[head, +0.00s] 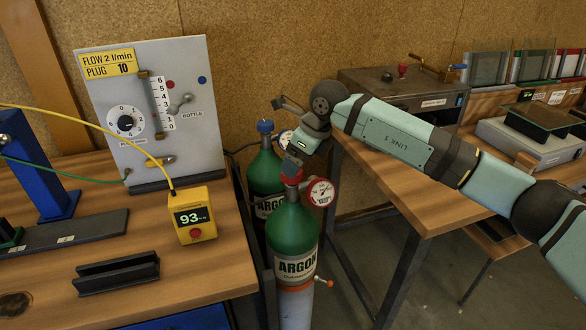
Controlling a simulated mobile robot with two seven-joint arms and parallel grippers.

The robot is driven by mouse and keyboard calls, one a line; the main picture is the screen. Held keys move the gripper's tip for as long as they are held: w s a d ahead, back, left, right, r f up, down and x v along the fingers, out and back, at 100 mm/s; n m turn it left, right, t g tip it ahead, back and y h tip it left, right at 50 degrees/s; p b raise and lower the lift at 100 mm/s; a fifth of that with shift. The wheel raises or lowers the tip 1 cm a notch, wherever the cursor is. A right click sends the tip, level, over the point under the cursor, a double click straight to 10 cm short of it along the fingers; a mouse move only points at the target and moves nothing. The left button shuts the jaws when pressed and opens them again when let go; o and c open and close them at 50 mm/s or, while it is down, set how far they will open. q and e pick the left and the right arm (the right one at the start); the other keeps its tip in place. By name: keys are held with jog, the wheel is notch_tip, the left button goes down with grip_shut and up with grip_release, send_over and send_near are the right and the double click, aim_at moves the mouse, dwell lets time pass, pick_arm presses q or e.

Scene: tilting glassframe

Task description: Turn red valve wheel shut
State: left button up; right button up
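The red valve wheel (292,179) sits on top of the front green-shouldered argon cylinder (292,232). Only a small part of it shows; the lower finger of my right gripper covers its upper side. My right gripper (283,134) reaches in from the right, with its two fingers spread wide apart. One finger points up and left, the other down at the wheel. I cannot tell whether that finger touches the wheel. A round gauge (321,192) stands right beside the wheel. My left gripper is not in view.
A second argon cylinder (265,172) with a blue knob (265,126) stands behind. A flow panel (150,110) and yellow meter (194,215) reading 93 are on the left bench (215,270). The right bench (400,205) carries a metal box (400,90). The cylinders stand between the benches.

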jog(key=x, duration=0.2)
jog(key=shift+a+f, duration=0.1)
jog(key=shift+f, duration=0.2)
jog(key=shift+w+a+f, duration=0.15)
jog(key=shift+a+f, duration=0.05)
jog(key=shift+f, duration=0.3)
jog(key=c, duration=0.9)
